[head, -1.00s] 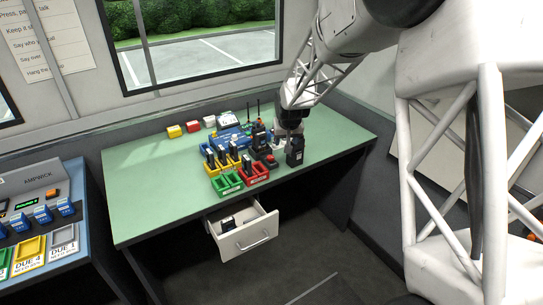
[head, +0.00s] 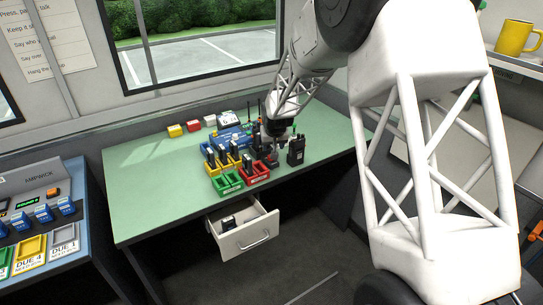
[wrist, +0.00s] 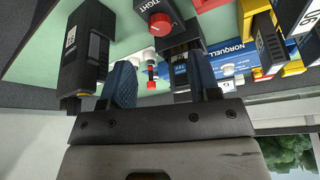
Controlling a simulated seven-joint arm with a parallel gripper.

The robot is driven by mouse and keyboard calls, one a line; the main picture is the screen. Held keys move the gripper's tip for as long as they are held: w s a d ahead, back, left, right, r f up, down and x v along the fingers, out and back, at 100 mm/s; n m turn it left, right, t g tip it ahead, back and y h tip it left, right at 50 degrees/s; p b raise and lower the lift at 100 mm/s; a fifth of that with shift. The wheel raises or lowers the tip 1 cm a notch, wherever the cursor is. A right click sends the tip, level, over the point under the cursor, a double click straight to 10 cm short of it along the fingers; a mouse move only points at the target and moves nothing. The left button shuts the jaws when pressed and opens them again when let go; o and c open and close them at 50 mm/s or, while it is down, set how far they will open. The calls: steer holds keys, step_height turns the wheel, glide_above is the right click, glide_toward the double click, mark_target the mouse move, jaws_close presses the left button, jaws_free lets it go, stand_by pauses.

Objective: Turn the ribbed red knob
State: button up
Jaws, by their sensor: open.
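A round red knob (wrist: 160,25) sits on a dark block marked TIGHT, at the top centre of the wrist view; its ribs cannot be made out. A small red spot on a dark block (head: 270,160), likely the same knob, shows in the head view just below my gripper (head: 276,146). In the wrist view my gripper (wrist: 163,75) is open, its two blue-padded fingers apart. A small red-and-white part (wrist: 152,73) shows between the fingers, and the knob appears beyond the fingertips. Nothing is seen held.
A black radio (head: 295,150) stands close to the right of my gripper; it is large at the left of the wrist view (wrist: 86,50). Green (head: 227,182), red (head: 254,174) and yellow holders crowd the left. An open drawer (head: 245,232) hangs below. The green table's left half (head: 150,190) is clear.

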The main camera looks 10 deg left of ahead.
steer(key=shift+x, duration=3.85)
steer(key=shift+c, duration=0.4)
steer(key=c, duration=0.8)
steer(key=shift+c, duration=0.2)
steer(key=shift+s+m+h, duration=0.1)
steer(key=shift+m+h, duration=0.5)
steer(key=shift+m, duration=0.9)
steer(key=shift+a+m+h, duration=0.15)
steer(key=shift+m+h, duration=0.15)
steer(key=shift+m, duration=0.7)
